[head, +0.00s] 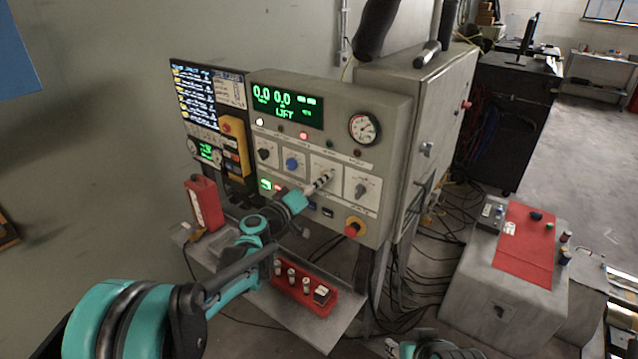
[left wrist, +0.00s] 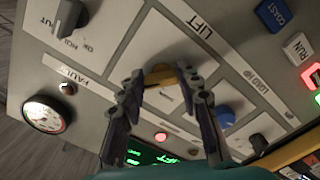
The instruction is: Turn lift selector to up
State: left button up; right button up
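The lift selector (left wrist: 160,75) shows in the left wrist view as a yellowish knob on the pale panel, beside the label LIFT. My left gripper (left wrist: 163,78) is at it, with one finger on each side and the knob between the tips. I cannot tell whether both fingers touch the knob. In the head view my left gripper (head: 322,182) reaches the lower middle of the control panel (head: 395,110) and hides most of the selector. The panel's display reads LIFT. Of my right arm, only a part shows at the bottom edge; its finger state is unclear.
A blue knob (head: 292,164) and a black knob (head: 263,154) are left of the gripper; a grey knob (head: 361,188) is right. A red emergency button (head: 351,229) sits below. A shelf with a red tray (head: 325,273) and a red bottle (head: 204,204) is under the panel.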

pick_arm(q)
jog(key=o, duration=0.4)
jog(key=shift+s+a, duration=0.1)
jog(key=v, duration=1.1)
jog(key=shift+s+a, duration=0.2)
jog(key=shift+s, duration=0.15)
